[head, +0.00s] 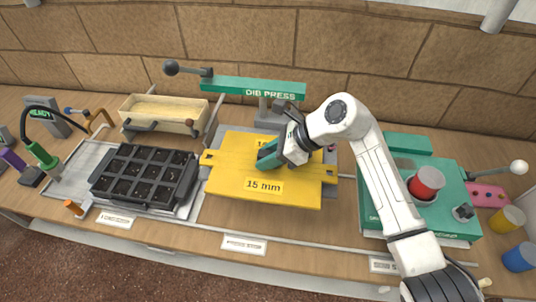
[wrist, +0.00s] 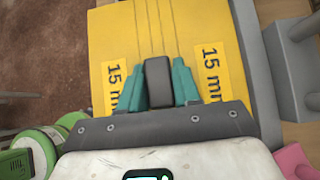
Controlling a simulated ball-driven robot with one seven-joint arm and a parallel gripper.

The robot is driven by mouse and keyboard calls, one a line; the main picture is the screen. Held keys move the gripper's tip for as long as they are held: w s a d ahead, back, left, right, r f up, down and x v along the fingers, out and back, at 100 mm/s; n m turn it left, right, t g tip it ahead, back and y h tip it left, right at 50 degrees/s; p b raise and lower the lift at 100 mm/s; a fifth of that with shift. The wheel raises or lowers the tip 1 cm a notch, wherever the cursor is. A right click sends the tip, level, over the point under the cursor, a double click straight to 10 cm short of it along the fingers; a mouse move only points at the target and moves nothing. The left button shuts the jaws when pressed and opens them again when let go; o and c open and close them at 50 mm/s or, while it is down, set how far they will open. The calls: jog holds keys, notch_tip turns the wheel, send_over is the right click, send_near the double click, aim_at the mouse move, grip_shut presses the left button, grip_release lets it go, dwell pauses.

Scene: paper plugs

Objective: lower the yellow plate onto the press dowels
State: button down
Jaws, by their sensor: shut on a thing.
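The yellow plate (head: 240,186), marked "15 mm", lies roughly level over the grey press bed in front of the green press beam (head: 253,88). It also fills the top of the wrist view (wrist: 205,25). My gripper (head: 268,155) is at the plate's middle. In the wrist view its teal fingers (wrist: 158,88) are shut on the plate's dark grey handle (wrist: 158,80). I cannot make out the press dowels. The plate hides most of the bed, and I cannot tell whether a gap remains beneath it.
A black tray of square cells (head: 145,172) stands left of the plate, with a wooden box (head: 163,112) behind it. A green machine with a red cylinder (head: 427,182) stands at the right, beyond my arm. A white label (head: 244,244) sits on the front edge.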

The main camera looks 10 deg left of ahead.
aim_at(300, 168)
jog(key=shift+f+b, duration=1.2)
jog(key=shift+f, duration=0.3)
jog(key=c, duration=0.7)
grip_release()
jog(key=b+v, duration=0.2)
jog(key=v, duration=0.8)
jog(key=shift+d+r, duration=0.25)
jog(key=shift+d+r, duration=0.1)
